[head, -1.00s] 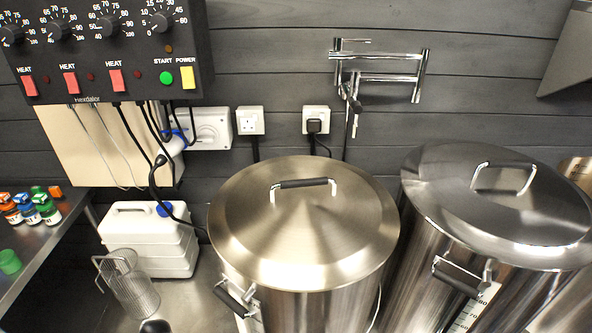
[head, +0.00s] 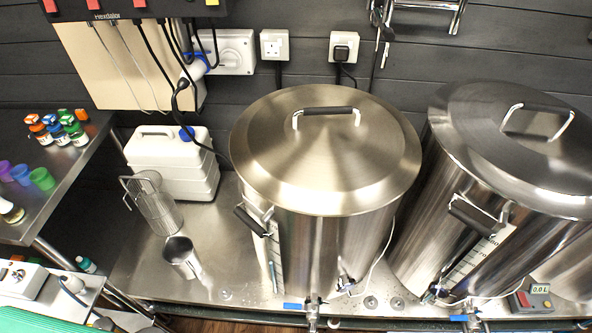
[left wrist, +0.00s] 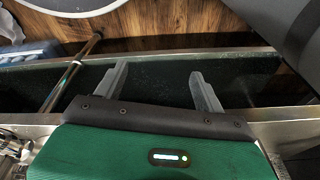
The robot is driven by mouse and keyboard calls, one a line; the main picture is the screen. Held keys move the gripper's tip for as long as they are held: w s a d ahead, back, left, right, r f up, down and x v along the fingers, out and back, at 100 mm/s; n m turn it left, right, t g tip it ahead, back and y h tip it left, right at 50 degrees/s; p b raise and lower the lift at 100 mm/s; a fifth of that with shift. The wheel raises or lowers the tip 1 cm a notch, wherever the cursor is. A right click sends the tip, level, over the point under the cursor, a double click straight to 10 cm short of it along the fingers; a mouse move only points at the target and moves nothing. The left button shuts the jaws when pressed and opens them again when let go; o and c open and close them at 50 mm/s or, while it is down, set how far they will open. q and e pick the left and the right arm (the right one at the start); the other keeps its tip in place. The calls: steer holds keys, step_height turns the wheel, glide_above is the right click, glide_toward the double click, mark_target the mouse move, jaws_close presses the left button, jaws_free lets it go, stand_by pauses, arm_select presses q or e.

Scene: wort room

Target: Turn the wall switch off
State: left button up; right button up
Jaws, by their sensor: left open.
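On the dark plank wall in the head view are a white socket plate (head: 274,45), a second white plate with a black plug in it (head: 343,46), and a larger white switched outlet (head: 236,52) with a blue connector. I cannot tell which one is the task's wall switch, and any rocker is too small to read. My left gripper (left wrist: 160,78) shows in the left wrist view, its two grey fingers apart and nothing between them. It points at a dark trough-like gap and wood floor, with no wall plate in that view. My right gripper is not in view.
Two large lidded steel vessels, one in the middle (head: 325,150) and one at right (head: 520,150), stand before the wall. A black control box (head: 130,8) hangs at upper left. A white jug (head: 170,165), wire basket (head: 152,205) and steel cup (head: 181,257) stand left of the vessels.

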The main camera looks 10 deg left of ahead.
arm_select(q)
steer(key=s+a+f+g, duration=0.1)
steer(key=s+a+f, duration=0.2)
steer(key=s+f, duration=1.3)
steer(key=shift+s+a+f, duration=0.15)
steer(key=shift+s+f, duration=0.25)
steer(key=shift+s, duration=0.55)
